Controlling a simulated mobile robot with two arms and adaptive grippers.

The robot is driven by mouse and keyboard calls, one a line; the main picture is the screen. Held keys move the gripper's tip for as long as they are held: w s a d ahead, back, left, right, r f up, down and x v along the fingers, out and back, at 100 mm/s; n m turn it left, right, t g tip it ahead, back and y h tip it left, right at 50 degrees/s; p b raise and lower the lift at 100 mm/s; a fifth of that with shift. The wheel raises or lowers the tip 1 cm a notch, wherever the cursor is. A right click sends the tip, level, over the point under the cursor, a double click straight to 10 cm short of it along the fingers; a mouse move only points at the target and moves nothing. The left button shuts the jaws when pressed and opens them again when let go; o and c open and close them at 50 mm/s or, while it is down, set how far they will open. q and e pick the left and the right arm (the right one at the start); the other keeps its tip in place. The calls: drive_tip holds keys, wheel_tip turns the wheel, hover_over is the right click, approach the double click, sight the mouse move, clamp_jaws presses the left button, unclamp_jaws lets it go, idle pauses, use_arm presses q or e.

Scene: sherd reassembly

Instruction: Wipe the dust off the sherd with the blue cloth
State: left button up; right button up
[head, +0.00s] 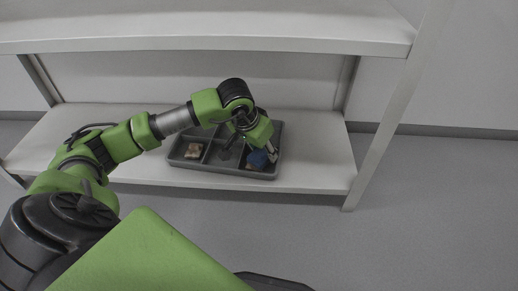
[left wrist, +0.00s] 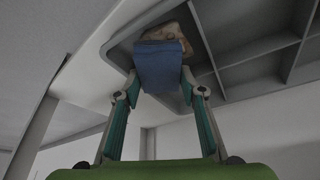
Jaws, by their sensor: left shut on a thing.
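The blue cloth (head: 257,159) is in my left gripper (head: 267,157), low over the right front part of the grey tray. In the left wrist view the cloth (left wrist: 160,66) hangs between the two fingers of the left gripper (left wrist: 161,92), which is shut on it. A tan sherd (left wrist: 174,31) lies in a tray compartment just beyond the cloth, partly covered by it. Whether the cloth presses on the sherd or is just in front of it, I cannot tell. Dust cannot be made out. My right gripper is not in view.
The divided grey tray (head: 214,181) stands on the lower white shelf (head: 320,160). Tan pieces (head: 193,150) lie in its left compartment. The upper shelf (head: 210,45) hangs above, and an upright post (head: 385,125) stands at right. The shelf right of the tray is clear.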

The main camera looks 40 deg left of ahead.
use_arm(q)
drive_tip(key=shift+s+a+f, duration=0.15)
drive_tip(key=shift+s+a, duration=0.3)
drive_tip(key=shift+a, duration=0.35)
drive_tip(key=shift+w+d, duration=0.45)
drive_tip(key=shift+d, duration=0.3)
drive_tip(key=shift+s+a, duration=0.45)
drive_tip(key=shift+a, duration=0.3)
drive_tip(key=shift+w+d, duration=0.45)
drive_tip(key=shift+d, duration=0.25)
drive_tip(key=shift+s+a, duration=0.45)
drive_tip(key=shift+a, duration=0.25)
drive_tip(key=shift+w+d, duration=0.45)
drive_tip(key=shift+d, duration=0.3)
drive_tip(key=shift+w+r+p, duration=0.1)
drive_tip(key=shift+r+p, duration=2.35)
drive_tip(key=shift+r, duration=0.65)
